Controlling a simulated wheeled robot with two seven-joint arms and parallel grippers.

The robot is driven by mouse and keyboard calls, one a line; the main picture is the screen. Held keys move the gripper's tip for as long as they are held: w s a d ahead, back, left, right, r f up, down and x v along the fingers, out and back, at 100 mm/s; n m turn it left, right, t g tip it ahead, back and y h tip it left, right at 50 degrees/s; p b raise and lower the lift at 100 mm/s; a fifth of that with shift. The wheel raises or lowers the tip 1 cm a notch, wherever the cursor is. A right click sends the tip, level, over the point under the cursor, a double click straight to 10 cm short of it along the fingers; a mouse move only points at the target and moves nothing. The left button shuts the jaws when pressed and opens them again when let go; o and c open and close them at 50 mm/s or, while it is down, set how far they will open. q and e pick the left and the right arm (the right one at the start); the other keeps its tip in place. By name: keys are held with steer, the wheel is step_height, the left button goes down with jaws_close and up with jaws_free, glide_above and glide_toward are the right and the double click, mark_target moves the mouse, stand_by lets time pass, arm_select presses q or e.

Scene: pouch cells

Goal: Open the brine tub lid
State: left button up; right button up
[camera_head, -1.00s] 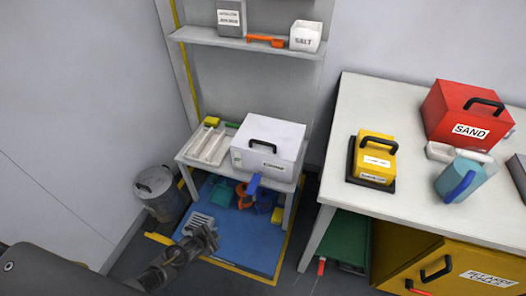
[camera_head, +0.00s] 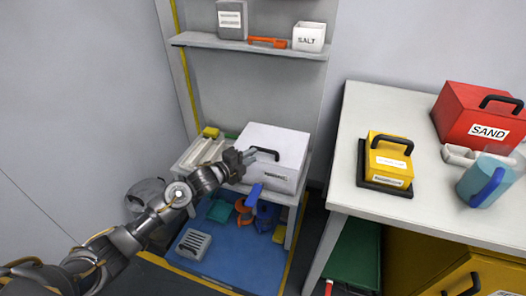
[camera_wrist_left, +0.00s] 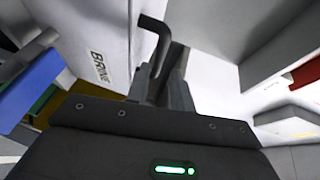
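The brine tub (camera_head: 262,178) is a white box on a small stand, with its lid (camera_head: 285,140) down and a black handle (camera_head: 266,153) on top. In the left wrist view its label reads BRINE (camera_wrist_left: 97,67) and the dark handle (camera_wrist_left: 158,38) rises just beyond the fingers. My left gripper (camera_head: 248,157) is at the left side of the lid, close to the handle. Its fingers (camera_wrist_left: 160,88) look apart, with the handle's lower end lined up between them; contact cannot be told. My right gripper is not in view.
A white tray (camera_head: 201,152) stands left of the tub. A shelf (camera_head: 250,46) with a salt box (camera_head: 308,37) hangs above. The table (camera_head: 350,130) at right holds a yellow box (camera_head: 388,160), a red sand box (camera_head: 470,115) and a teal jug (camera_head: 478,180). A blue mat (camera_head: 235,255) lies below.

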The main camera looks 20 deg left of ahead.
mark_target(263, 150)
arm_select(q)
steer(key=x, duration=0.6)
steer(key=shift+w+d+f+b, duration=0.1)
steer(key=shift+w+b, duration=0.1)
steer(key=shift+b, duration=0.15)
steer(key=shift+w+d, duration=0.1)
steer(key=shift+w, duration=0.1)
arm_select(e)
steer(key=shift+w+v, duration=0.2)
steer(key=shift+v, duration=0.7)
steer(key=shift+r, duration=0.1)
arm_select(q)
jaws_close()
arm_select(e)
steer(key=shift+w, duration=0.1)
